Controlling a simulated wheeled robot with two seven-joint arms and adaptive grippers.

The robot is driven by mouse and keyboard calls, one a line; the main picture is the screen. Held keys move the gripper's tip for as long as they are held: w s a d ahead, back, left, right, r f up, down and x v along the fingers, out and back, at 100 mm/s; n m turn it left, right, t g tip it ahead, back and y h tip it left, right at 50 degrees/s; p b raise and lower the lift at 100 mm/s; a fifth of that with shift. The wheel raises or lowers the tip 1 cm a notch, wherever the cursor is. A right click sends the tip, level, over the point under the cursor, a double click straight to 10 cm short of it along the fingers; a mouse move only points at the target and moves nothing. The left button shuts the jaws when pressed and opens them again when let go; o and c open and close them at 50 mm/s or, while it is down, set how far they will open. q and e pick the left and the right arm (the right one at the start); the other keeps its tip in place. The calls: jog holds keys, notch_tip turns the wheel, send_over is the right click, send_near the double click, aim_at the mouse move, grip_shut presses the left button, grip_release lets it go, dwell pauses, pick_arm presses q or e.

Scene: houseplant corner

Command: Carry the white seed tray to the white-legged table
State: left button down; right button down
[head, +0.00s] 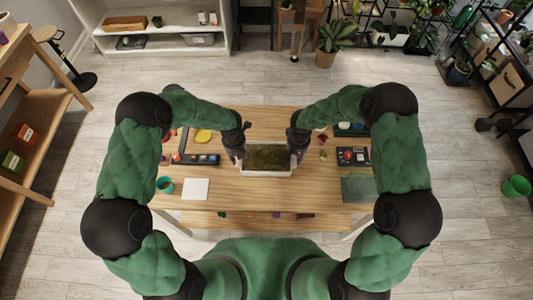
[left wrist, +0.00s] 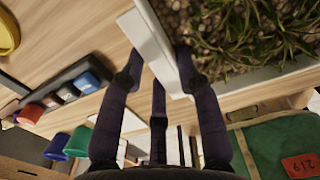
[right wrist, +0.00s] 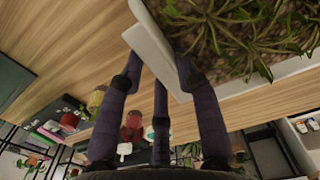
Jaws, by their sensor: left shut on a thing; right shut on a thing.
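The white seed tray (head: 267,174) holds dark soil and green plants, and is at the middle of a wooden table (head: 240,198) with pale legs. I cannot tell whether it rests on the tabletop or hangs just above it. My left gripper (head: 240,155) is shut on the tray's left end, and my right gripper (head: 294,155) is shut on its right end. In the left wrist view the fingers straddle the white tray wall (left wrist: 158,40). The right wrist view shows the same grip on the opposite wall (right wrist: 155,45).
Around the tray on the tabletop are a yellow dish (head: 203,136), a teal cup (head: 165,185), a white square (head: 195,188), dark trays with small items at left and right, and a green box (head: 358,188). A wooden shelf stands at far left; a green bucket (head: 516,187) is on the floor at right.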

pick_arm(q)
jog(key=shift+f, duration=0.3)
pick_arm(e)
jog(key=shift+f, duration=0.3)
pick_arm(q)
jog(key=c, duration=0.9)
grip_release()
jog(key=shift+r, duration=0.1)
pick_arm(e)
jog(key=c, duration=0.9)
grip_release()
jog(key=shift+r, duration=0.1)
pick_arm(q)
notch_tip(320, 180, up, 12)
jog(key=shift+f, duration=0.1)
pick_arm(e)
notch_tip(320, 180, up, 12)
jog(key=shift+s, duration=0.1)
